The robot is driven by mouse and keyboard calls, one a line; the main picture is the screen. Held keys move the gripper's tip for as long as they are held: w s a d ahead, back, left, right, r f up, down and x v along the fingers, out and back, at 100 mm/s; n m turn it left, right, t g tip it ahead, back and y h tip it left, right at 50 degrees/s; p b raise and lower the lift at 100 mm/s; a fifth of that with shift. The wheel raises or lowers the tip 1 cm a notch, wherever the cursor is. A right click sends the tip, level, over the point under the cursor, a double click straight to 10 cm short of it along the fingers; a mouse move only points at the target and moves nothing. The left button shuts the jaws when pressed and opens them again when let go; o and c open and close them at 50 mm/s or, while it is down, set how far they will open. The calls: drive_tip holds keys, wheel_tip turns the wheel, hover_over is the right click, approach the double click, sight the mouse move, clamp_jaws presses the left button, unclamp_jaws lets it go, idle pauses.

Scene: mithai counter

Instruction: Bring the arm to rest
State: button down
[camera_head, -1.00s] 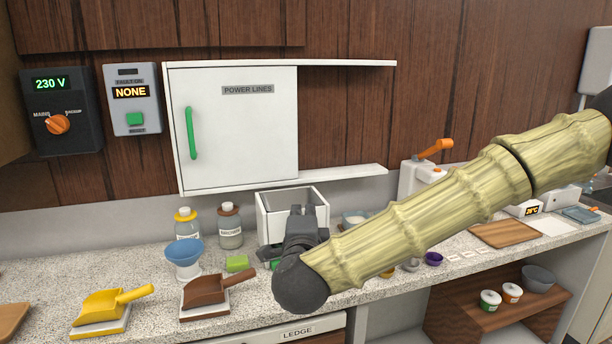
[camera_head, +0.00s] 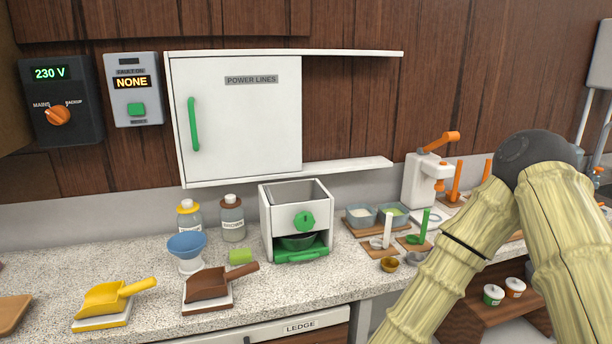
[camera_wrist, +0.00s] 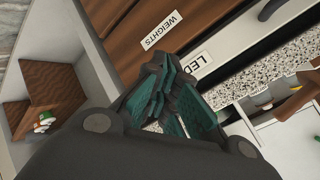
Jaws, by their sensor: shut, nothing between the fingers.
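My arm (camera_head: 470,225) shows in the head view at the right, folded with its dark elbow joint up high and its links running down out of the picture. My gripper is out of the head view. In the wrist view my gripper (camera_wrist: 172,100) has its dark, teal-padded fingers together, with nothing held. It is in front of the drawer fronts below the counter, near the labels WEIGHTS (camera_wrist: 161,31) and LEDGE (camera_wrist: 193,65).
The counter holds a white machine (camera_head: 282,222) with a green knob, a yellow scoop (camera_head: 105,300), a brown scoop (camera_head: 212,287), a blue funnel (camera_head: 187,245) and a white press (camera_head: 421,181). An open shelf with tubs (camera_head: 493,294) lies below right. The counter's front left is clear of my arm.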

drive_tip(key=s+d+f+n+g+h, duration=0.1)
drive_tip(key=s+d+f+n+g, duration=0.1)
drive_tip(key=s+d+f, duration=0.4)
drive_tip(key=s+d+f+n+g, duration=0.3)
drive_tip(key=s+d+f, duration=0.4)
drive_tip(key=s, duration=0.7)
drive_tip(key=s+d+f+n+g+h, duration=0.1)
drive_tip(key=s+d+f+n+g, duration=0.2)
drive_tip(key=s+f, duration=0.6)
drive_tip(key=s+d+g, duration=0.1)
drive_tip(key=d+g, duration=0.1)
drive_tip(key=d, duration=0.1)
drive_tip(key=shift+s+d+f+h, duration=0.25)
drive_tip(key=shift+s+f+h, duration=0.05)
drive_tip(key=shift+s+f, duration=0.1)
